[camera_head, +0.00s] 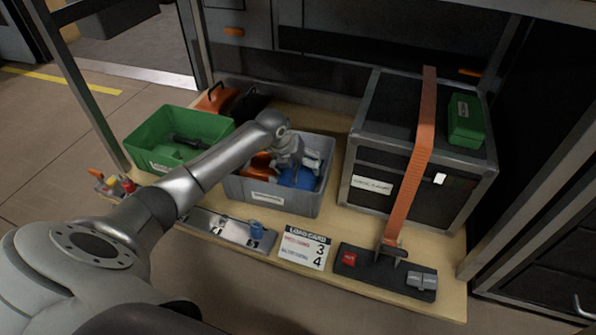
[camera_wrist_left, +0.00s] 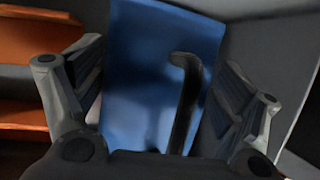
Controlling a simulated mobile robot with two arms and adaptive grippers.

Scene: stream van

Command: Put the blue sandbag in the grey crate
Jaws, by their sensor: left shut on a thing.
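The blue sandbag (camera_head: 299,177) is down inside the grey crate (camera_head: 270,196), towards its right side. My left gripper (camera_head: 290,162) reaches into the crate from above and is shut on the sandbag. In the left wrist view the blue sandbag (camera_wrist_left: 150,70), with a black strap handle, fills the space between the fingers of my left gripper (camera_wrist_left: 165,100). Whether the sandbag rests on the crate's floor is hidden. My right gripper is not in view.
An orange thing (camera_head: 258,164) is in the grey crate left of the sandbag. A green crate (camera_head: 176,132) stands to the left, and a strapped black case (camera_head: 385,205) to the right. A load card (camera_head: 306,248) and a metal plate (camera_head: 215,228) lie in front.

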